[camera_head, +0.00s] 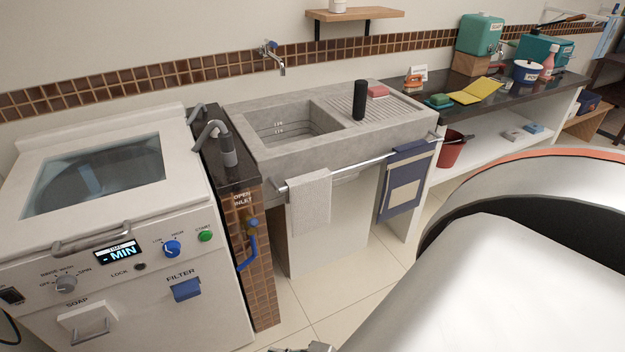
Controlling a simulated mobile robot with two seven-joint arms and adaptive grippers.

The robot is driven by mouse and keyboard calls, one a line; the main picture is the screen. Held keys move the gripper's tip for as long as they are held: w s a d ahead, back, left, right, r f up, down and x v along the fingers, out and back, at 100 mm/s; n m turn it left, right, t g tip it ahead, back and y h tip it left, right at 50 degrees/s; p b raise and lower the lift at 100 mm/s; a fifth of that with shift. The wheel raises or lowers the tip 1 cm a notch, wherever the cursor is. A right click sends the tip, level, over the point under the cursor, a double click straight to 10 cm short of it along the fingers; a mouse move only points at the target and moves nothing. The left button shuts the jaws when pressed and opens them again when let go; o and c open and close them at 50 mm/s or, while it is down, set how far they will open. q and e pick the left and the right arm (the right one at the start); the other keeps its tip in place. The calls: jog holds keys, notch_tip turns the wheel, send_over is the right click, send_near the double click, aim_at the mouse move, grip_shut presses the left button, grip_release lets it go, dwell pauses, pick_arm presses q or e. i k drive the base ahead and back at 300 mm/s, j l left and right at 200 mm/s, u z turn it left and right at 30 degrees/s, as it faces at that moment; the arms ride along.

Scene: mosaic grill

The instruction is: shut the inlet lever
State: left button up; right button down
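The inlet lever (248,254) is a blue bent handle on a brass valve (252,223) on the front of the narrow tiled pillar. It hangs down and slightly left from the valve, below a label reading "OPEN INLET" (242,198). Nothing touches it. My large white arm fills the lower right. A small grey metal part shows at the bottom edge, left of that arm. It looks like the tip of my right gripper, cut off by the frame, and its opening is not visible. My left gripper is not in view.
A white washing machine (190,215) with knobs and a blue filter tab (186,290) stands left of the pillar (262,290). Right of it, a concrete sink (290,160) has a rail (350,166) with hanging towels. Floor (325,290) is clear before the sink.

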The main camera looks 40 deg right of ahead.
aim_at(253, 221)
jog(key=i+z, duration=0.15)
jog(key=z, duration=0.2)
jog(key=i+z, duration=0.15)
jog(key=z, duration=0.25)
jog(key=i+z, duration=0.15)
jog(key=z, duration=0.2)
jog(key=l, duration=0.35)
jog(key=l+u, duration=0.2)
jog(key=u, duration=0.25)
jog(key=l+u, duration=0.25)
jog(key=u, duration=0.15)
jog(key=i, duration=0.05)
